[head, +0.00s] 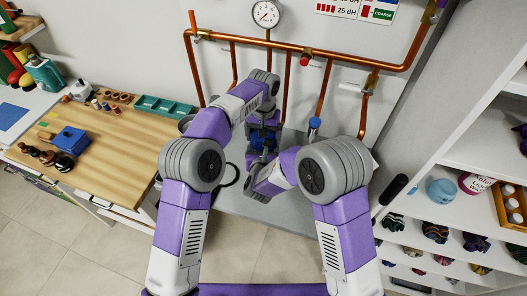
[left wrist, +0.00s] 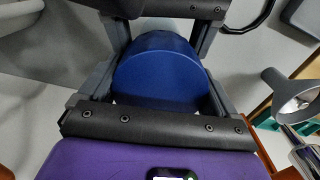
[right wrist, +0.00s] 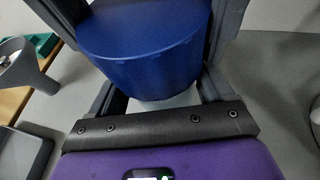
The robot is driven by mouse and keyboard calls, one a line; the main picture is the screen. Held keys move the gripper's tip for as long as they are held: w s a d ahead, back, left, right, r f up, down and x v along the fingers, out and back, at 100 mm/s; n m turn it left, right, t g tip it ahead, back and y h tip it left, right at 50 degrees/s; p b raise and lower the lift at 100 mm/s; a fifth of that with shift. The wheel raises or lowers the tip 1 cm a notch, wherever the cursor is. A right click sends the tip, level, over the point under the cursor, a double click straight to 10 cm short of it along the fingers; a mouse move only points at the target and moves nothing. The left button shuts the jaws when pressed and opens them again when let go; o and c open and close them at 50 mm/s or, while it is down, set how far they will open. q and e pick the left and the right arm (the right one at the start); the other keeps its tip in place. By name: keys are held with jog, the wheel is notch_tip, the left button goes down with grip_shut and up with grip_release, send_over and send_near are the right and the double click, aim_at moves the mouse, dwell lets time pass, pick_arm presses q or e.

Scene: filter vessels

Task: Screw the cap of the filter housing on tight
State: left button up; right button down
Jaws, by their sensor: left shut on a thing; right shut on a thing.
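The blue cap (left wrist: 162,72) of the filter housing lies between the fingers of my left gripper (left wrist: 165,45) in the left wrist view. In the right wrist view the blue cap (right wrist: 145,50) sits over a whitish housing body (right wrist: 172,101), of which only a small part shows. My right gripper (right wrist: 150,70) is shut around the housing, lower down than the cap. In the head view the cap and housing (head: 262,140) are small and partly hidden by my arms, with the left gripper above. Whether a gap remains under the cap cannot be told.
A grey counter (head: 225,200) surrounds the housing. Copper pipes (head: 330,57) and a gauge (head: 266,13) are on the wall behind. A grey funnel (right wrist: 22,68) is near.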

pick_arm(q)
jog(key=o, duration=0.9)
jog(key=shift+c, duration=0.2)
jog(key=shift+r, duration=2.25)
jog(key=shift+w+r, duration=0.1)
jog(key=shift+r, duration=3.65)
